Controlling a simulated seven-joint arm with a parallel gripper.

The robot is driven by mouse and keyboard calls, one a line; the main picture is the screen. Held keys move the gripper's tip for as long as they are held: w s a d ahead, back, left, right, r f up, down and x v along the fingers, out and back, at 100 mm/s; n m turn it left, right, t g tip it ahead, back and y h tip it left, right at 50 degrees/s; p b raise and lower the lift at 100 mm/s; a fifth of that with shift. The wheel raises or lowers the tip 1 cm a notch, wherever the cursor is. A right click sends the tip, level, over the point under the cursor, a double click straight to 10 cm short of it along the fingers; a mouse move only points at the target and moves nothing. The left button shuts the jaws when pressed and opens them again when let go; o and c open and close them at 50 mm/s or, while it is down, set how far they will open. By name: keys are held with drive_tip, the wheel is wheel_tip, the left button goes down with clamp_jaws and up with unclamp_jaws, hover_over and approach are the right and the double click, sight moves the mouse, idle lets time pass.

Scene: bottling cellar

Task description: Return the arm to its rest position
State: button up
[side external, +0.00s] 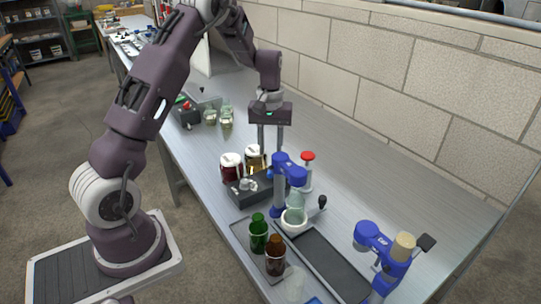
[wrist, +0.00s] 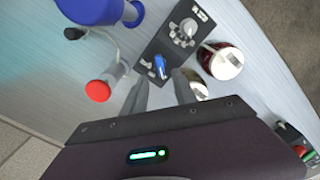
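My gripper (side external: 270,150) hangs pointing down over the bench in the side external view, above and behind the lidded jars. Its two fingers are apart with nothing visible between them. The wrist view also shows my gripper (wrist: 160,85) with a clear gap between the fingers. Beyond the fingertips in that view are a black control box (wrist: 152,48) with a grey knob and a blue switch, and a red-knobbed device (wrist: 98,91) to the left. A jar with a white lid (wrist: 225,63) is to the right; a second jar is partly hidden by the right finger.
A dark red jar (side external: 231,170) and a blue-headed stand (side external: 290,168) are close to my gripper. Green (side external: 258,236) and brown (side external: 275,258) bottles stand in front, with a blue capper (side external: 372,238) at right.

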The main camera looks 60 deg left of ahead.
drive_tip(key=s+d+r+m+t, duration=0.1)
drive_tip(key=s+d+r+m, duration=0.1)
drive_tip(key=s+d+r, duration=0.45)
drive_tip(key=s+d+r+m+t, duration=0.2)
drive_tip(key=s+d+r+m, duration=0.1)
drive_tip(key=d+r, duration=0.55)
drive_tip(key=s+d+r+m+t, duration=0.1)
drive_tip(key=s+d+m, duration=0.1)
drive_tip(key=s, duration=0.6)
drive_tip(key=s+d+r+m+t, duration=0.1)
drive_tip(key=s+d+r+m, duration=0.1)
drive_tip(key=s, duration=0.6)
drive_tip(key=shift+s+d+r+m+t, duration=0.2)
drive_tip(key=shift+d+r+m+t, duration=0.15)
drive_tip(key=shift+m, duration=0.25)
